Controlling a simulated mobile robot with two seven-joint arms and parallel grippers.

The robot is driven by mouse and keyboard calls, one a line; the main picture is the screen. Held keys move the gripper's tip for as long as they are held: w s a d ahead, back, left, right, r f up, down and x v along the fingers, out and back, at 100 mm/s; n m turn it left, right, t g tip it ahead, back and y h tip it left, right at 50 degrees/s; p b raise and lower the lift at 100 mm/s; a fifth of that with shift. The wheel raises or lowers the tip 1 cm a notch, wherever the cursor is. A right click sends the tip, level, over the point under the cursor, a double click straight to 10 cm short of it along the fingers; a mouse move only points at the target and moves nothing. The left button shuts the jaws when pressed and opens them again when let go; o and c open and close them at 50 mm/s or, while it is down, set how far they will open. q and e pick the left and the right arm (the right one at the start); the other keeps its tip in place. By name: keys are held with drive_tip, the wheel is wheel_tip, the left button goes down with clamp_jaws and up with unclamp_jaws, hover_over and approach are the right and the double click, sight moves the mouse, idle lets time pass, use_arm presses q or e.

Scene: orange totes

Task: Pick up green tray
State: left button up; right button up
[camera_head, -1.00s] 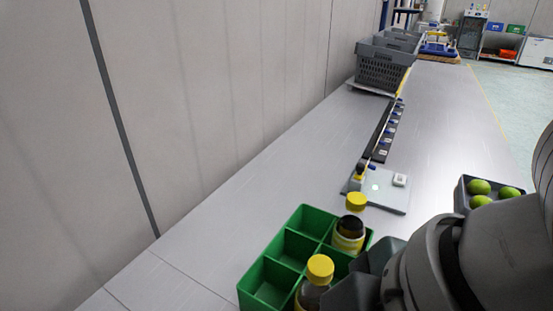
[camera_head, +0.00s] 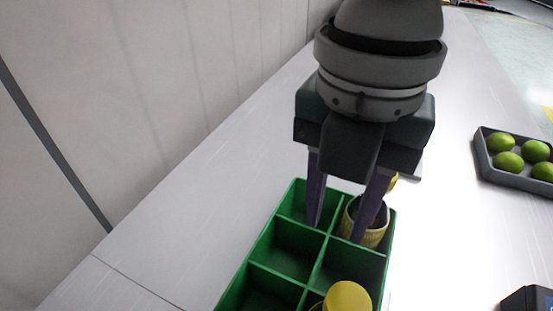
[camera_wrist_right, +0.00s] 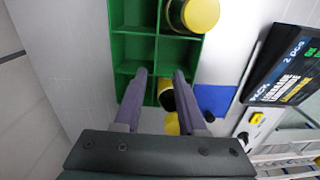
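The green tray (camera_head: 288,236) is a divided box on the table, cut off by the bottom edge in the head view. It also shows in the right wrist view (camera_wrist_right: 132,47). A yellow-capped bottle (camera_head: 348,298) stands in a near compartment. Another bottle (camera_head: 376,236) sits in the far right compartment, partly hidden by a finger. My right gripper (camera_head: 337,232) is open, its two purple-grey fingers pointing down at the tray's far end around a divider. Whether they touch the tray cannot be told. My left gripper is not in view.
A dark tray (camera_head: 485,160) with several green fruits lies to the right. A wall runs along the left. The table (camera_head: 190,215) left of the green tray is clear.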

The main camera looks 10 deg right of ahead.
sight(318, 259)
drive_tip(key=shift+w+f+b, duration=0.15)
drive_tip(key=shift+w+f, duration=0.1)
drive_tip(key=shift+f, duration=0.35)
drive_tip(key=shift+w+f+b, duration=0.15)
drive_tip(key=shift+w+f, duration=0.1)
drive_tip(key=shift+f, duration=0.3)
drive_tip(key=f, duration=0.9)
drive_tip(key=shift+s+a+b, duration=0.25)
drive_tip(key=shift+s+b, duration=0.05)
drive_tip(key=shift+b, duration=0.05)
drive_tip(key=shift+c, duration=0.3)
clamp_jaws()
drive_tip(key=shift+r, duration=0.1)
